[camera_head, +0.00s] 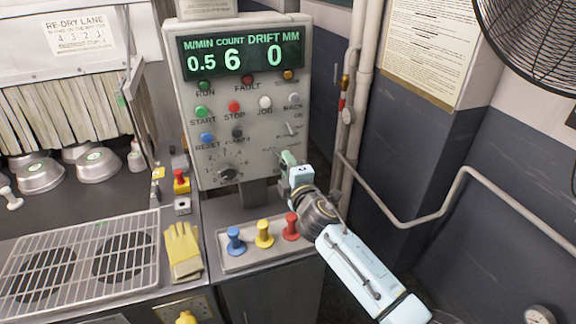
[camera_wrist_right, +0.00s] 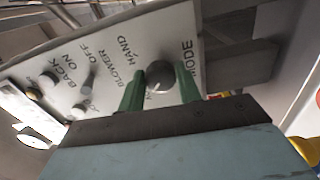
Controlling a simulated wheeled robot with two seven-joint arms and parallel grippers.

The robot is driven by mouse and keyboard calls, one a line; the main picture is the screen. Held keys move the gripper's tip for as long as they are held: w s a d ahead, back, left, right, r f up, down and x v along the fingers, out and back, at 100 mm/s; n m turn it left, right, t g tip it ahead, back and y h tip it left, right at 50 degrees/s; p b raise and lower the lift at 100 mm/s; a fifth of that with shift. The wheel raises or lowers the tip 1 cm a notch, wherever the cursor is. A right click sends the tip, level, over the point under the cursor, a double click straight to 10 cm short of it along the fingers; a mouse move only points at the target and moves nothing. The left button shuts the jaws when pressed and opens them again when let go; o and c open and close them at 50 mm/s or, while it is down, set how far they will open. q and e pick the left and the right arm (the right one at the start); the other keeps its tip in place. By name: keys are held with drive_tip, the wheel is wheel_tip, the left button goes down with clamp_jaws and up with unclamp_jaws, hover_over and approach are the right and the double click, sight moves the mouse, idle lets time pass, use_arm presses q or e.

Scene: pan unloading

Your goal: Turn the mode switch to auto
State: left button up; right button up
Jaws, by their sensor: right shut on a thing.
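The control panel (camera_head: 250,160) stands upright at the middle of the head view. My right gripper (camera_head: 287,158) reaches in from the lower right to the panel's lower right corner. In the right wrist view, its two green fingers are shut on the mode switch (camera_wrist_right: 160,75), a dark round knob, with one finger on each side. The word MODE stands beside the knob and HAND at its other side. The fingers and knob partly hide the auto label, and I cannot tell which way the knob points. In the head view my gripper hides the knob. My left gripper is not in view.
A blower switch (camera_wrist_right: 90,80) and a back switch (camera_wrist_right: 48,78) sit on the same panel face. A pipe (camera_head: 348,110) runs close right of the panel.

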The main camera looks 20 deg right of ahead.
drive_tip(key=shift+n, duration=0.4)
drive_tip(key=o, duration=1)
drive_tip(key=shift+c, duration=0.2)
drive_tip(key=shift+s, duration=0.1)
drive_tip(key=s, duration=1.3)
drive_tip(key=shift+d, duration=0.25)
drive_tip(key=shift+s, duration=0.1)
